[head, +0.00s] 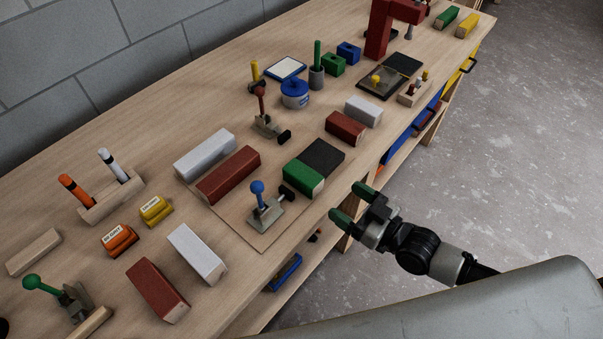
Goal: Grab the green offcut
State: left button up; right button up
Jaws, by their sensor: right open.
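A short green block (302,179) with a bare wood end lies on a thin wooden board, against a dark grey block (323,155). Another green block (446,18) lies at the far end of the bench, beside a yellow one (467,25). A smaller green block (333,65) stands in the middle back. I cannot tell for sure which is called the offcut. My right gripper (352,204) is open and empty, off the bench's front edge, right of and apart from the nearest green block. My left gripper is not in view.
A toggle clamp with a blue knob (265,205) stands by the near green block. Red (228,174) and white (204,154) battens lie left of it. A red-brown block (345,128) lies behind. A tall red post (379,30) stands farther back. The floor right of the bench is clear.

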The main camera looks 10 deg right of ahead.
aim_at(319, 183)
jog(key=p+x, duration=0.1)
jog(key=x, duration=0.5)
jog(key=shift+w+a+f, duration=0.1)
jog(key=shift+a, duration=0.05)
jog(key=shift+w+a+f, duration=0.1)
jog(key=shift+w+a, duration=0.15)
jog(key=shift+w, duration=0.1)
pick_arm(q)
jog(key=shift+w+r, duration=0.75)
pick_arm(e)
jog(key=shift+s, duration=0.1)
jog(key=shift+d, duration=0.1)
jog(key=shift+c, duration=1.2)
jog(key=c, duration=0.7)
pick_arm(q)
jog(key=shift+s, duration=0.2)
pick_arm(e)
jog(key=shift+c, duration=0.4)
